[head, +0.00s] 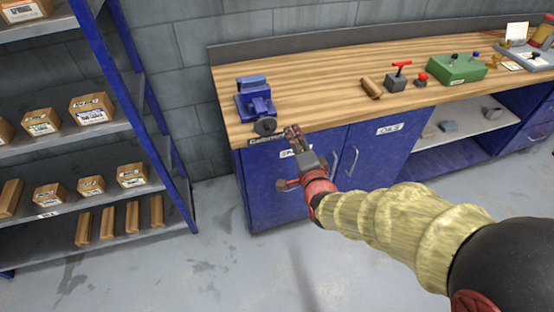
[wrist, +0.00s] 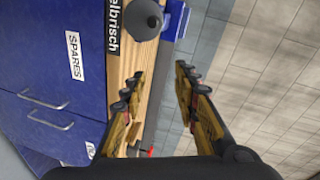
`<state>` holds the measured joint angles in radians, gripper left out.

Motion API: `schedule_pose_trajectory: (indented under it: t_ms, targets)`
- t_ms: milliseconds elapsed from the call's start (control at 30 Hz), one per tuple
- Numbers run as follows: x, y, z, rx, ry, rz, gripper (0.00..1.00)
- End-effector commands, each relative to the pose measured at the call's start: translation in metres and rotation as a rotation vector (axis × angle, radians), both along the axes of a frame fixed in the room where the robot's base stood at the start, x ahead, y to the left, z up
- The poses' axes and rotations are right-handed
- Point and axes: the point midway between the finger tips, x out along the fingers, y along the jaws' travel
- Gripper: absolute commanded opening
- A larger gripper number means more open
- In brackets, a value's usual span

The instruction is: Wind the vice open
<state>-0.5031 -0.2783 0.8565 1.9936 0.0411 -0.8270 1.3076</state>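The blue vice (head: 252,92) stands on the left end of the wooden bench. Its dark round handwheel (head: 265,126) faces the front edge. In the wrist view the blue vice body (wrist: 177,20) and a dark grey round part (wrist: 146,18), apparently the handwheel, show at the top. My gripper (head: 293,131) is just right of the handwheel in the head view, by the bench's front edge. The vice jaws' gap is too small to tell.
The wooden bench top (head: 320,88) has blue cupboards (head: 270,200) below. A wooden block (head: 371,87), a grey block with a red handle (head: 398,80) and a green box (head: 456,69) stand to the right. A blue shelf rack (head: 120,60) with cartons is at left.

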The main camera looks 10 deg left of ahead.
Motion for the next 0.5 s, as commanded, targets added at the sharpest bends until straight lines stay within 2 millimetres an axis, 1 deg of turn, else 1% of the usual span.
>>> schedule_pose_trajectory:
  t_ms: [33, 100, 167, 200, 333, 500]
  targets:
    - [-0.004, 0.016, -0.021, 0.065, -0.005, 0.015, 0.30]
    - [-0.010, 0.030, -0.032, 0.152, -0.016, 0.029, 0.30]
    - [-0.014, 0.038, -0.039, 0.208, -0.023, 0.039, 0.30]
    - [-0.017, 0.043, -0.041, 0.237, -0.027, 0.046, 0.30]
    - [-0.020, 0.049, -0.046, 0.291, -0.032, 0.056, 0.30]
    - [-0.013, 0.054, -0.044, 0.298, -0.035, 0.056, 0.30]
